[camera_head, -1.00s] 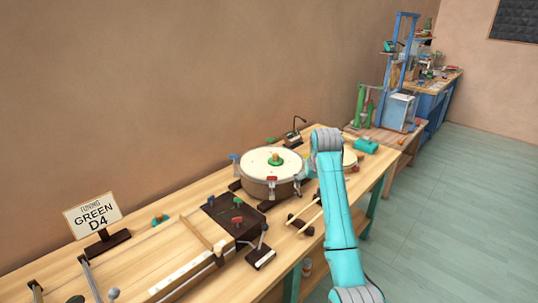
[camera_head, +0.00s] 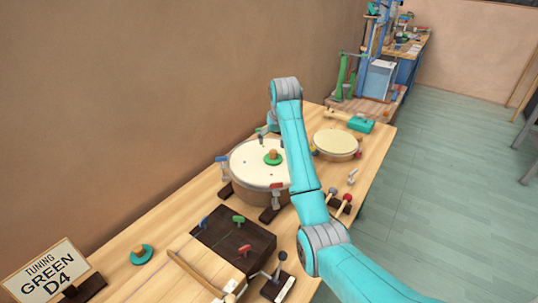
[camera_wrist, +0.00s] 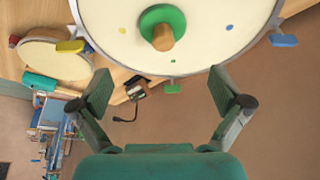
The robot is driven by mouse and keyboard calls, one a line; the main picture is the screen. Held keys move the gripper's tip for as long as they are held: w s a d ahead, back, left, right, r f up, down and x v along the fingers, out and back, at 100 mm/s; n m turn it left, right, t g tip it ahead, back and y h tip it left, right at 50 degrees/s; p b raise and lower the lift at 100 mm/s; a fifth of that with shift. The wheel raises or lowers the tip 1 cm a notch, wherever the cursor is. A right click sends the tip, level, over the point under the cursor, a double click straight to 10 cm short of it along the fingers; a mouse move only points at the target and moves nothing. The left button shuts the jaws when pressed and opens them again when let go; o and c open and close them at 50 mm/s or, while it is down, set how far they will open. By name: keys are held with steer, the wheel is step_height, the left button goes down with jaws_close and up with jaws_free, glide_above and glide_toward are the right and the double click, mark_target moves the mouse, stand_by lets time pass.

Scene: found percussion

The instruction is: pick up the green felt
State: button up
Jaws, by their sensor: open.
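The green felt is a green disc with a wooden knob. It lies on the pale head of a round drum (camera_head: 248,170), near the middle, in the head view (camera_head: 268,161). In the wrist view the felt (camera_wrist: 155,14) is at the top centre, on the drum head (camera_wrist: 205,40). My gripper (camera_wrist: 160,92) is open and empty, its two fingers apart on either side of the picture below the felt. The felt is clear of the fingers. In the head view my arm crosses the drum's right side and hides part of it; the fingertips are hard to make out there.
Coloured clamps stand around the drum rim, such as a blue one (camera_wrist: 284,40). A smaller drum (camera_head: 335,144) stands to the right. A dark box with coloured pegs (camera_head: 232,243) is in front. A teal disc with a knob (camera_head: 142,254) lies at left, by a tuning sign (camera_head: 45,270).

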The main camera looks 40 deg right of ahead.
mark_target(273, 152)
steer(key=shift+a+x, duration=0.15)
steer(key=shift+x, duration=2.2)
steer(key=shift+a+x, duration=0.15)
steer(key=shift+x, duration=2.2)
steer(key=shift+f, duration=0.1)
steer(key=shift+s, duration=0.1)
steer(key=c, duration=1.2)
